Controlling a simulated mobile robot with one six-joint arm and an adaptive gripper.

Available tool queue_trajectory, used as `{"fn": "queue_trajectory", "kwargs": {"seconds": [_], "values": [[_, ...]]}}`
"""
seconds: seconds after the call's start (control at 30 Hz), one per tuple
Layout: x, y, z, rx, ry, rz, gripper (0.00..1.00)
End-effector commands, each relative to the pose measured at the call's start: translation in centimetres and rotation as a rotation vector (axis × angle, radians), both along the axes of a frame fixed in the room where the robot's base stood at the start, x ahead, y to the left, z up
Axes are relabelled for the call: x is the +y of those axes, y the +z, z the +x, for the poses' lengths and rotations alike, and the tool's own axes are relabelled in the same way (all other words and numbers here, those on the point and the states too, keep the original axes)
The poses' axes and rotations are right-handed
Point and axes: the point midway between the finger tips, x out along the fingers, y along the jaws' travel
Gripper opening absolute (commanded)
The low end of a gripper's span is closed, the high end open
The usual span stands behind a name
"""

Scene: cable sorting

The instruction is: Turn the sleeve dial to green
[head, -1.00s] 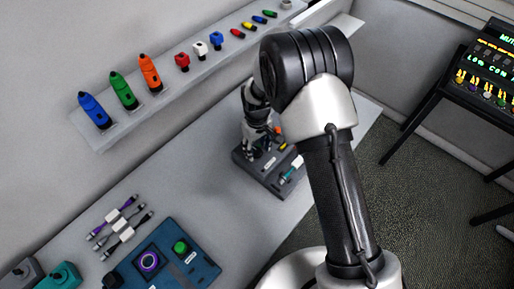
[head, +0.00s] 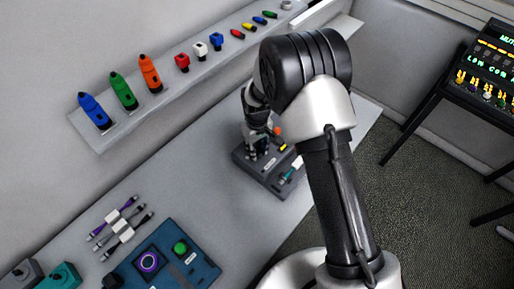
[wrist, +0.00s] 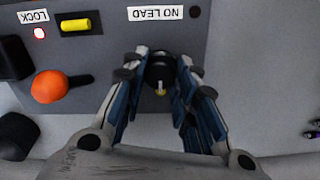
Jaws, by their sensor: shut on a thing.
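The sleeve dial (wrist: 160,72) is a dark round knob with a small yellow pointer mark, on the edge of a dark grey box (wrist: 240,50). My gripper (wrist: 160,80) is shut on it in the wrist view, with blue-padded fingers on both sides. The yellow mark is on the dial's lower side in that view. I see no green mark beside the dial; the fingers cover much of its surround. In the head view my gripper (head: 257,142) is down at the same box (head: 263,178), and the dial is hidden there.
A blue panel (head: 205,265) and cables (head: 122,228) lie nearer on the bench.

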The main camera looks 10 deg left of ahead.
Motion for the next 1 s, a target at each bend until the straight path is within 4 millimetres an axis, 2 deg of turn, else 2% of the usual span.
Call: {"fn": "queue_trajectory", "kwargs": {"seconds": [0.27, 0.47, 1.0], "values": [[0.0, -0.01, 0.0, 0.0, -0.018, 0.0, 0.03], [0.01, -0.07, 0.01, 0.0, -0.1, 0.0, 0.03], [0.01, -0.09, 0.02, -0.001, -0.574, 0.001, 0.03]]}}
